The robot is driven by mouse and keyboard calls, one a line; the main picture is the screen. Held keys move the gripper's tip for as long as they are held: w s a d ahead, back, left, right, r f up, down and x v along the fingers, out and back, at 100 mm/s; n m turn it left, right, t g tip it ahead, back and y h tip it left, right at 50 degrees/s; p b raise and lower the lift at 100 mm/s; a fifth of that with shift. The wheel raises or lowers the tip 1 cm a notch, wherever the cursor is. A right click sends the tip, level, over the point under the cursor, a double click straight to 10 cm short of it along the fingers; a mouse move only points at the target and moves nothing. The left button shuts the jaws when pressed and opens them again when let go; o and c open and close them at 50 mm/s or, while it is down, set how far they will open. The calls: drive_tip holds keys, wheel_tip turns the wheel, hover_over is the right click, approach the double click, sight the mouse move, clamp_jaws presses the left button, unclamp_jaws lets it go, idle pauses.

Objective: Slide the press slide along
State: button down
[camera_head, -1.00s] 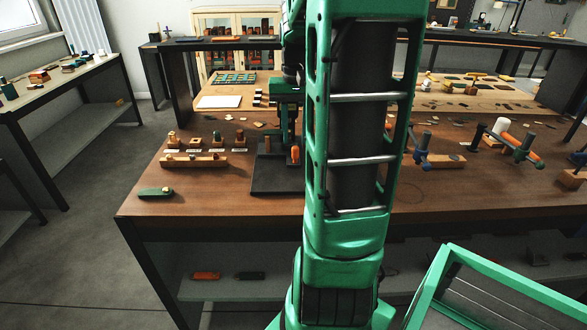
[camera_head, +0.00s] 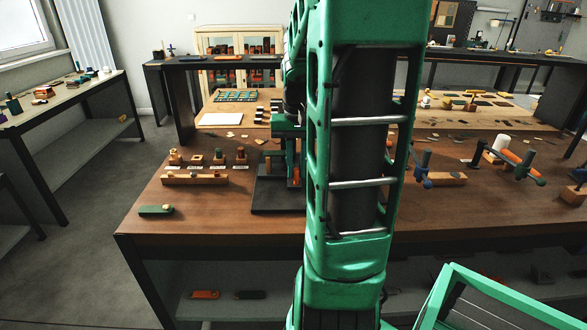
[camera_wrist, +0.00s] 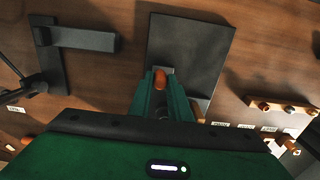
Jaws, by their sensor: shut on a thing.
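The press stands on a dark flat base plate (camera_head: 280,205) near the middle of the wooden bench; the plate also shows in the wrist view (camera_wrist: 193,42). An orange part (camera_head: 295,174), apparently the press slide's grip, shows low over the plate. In the wrist view its rounded orange-brown end (camera_wrist: 160,77) sits between my green fingers. My gripper (camera_wrist: 161,92) is shut on it. In the head view my gripper (camera_head: 293,166) is upright above the plate. My arm hides the press's right side, and my fingers cover most of the held part.
A wooden strip with pegs (camera_head: 195,178) and several small labelled pieces lie left of the press. A green block (camera_head: 156,210) lies near the bench's front left. In the wrist view a dark bracket (camera_wrist: 88,38) stands left of the plate.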

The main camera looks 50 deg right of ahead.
drive_tip(key=shift+s+a+r, duration=0.1)
drive_tip(key=shift+s+a, duration=1)
drive_tip(key=shift+a, duration=0.3)
drive_tip(key=shift+s+a+f, duration=0.1)
drive_tip(key=shift+s+a, duration=1)
drive_tip(key=shift+a, duration=0.3)
drive_tip(key=shift+s+a+r, duration=0.1)
drive_tip(key=shift+s+a, duration=1)
drive_tip(key=shift+a, duration=0.3)
drive_tip(key=c, duration=1.6)
unclamp_jaws()
drive_tip(key=shift+o, duration=0.2)
wheel_tip(320, 180, up, 11)
drive_tip(key=shift+f, duration=0.2)
drive_tip(key=s+a+f+n, duration=0.1)
drive_tip(key=s+a+f, duration=0.1)
drive_tip(key=f, duration=0.3)
drive_tip(key=s+a+f+n, duration=0.2)
drive_tip(key=s+a+f, duration=0.1)
drive_tip(key=f, duration=0.3)
drive_tip(key=shift+s+a+f+n, duration=0.2)
drive_tip(key=shift+s+a+n, duration=0.15)
drive_tip(key=shift+a, duration=0.45)
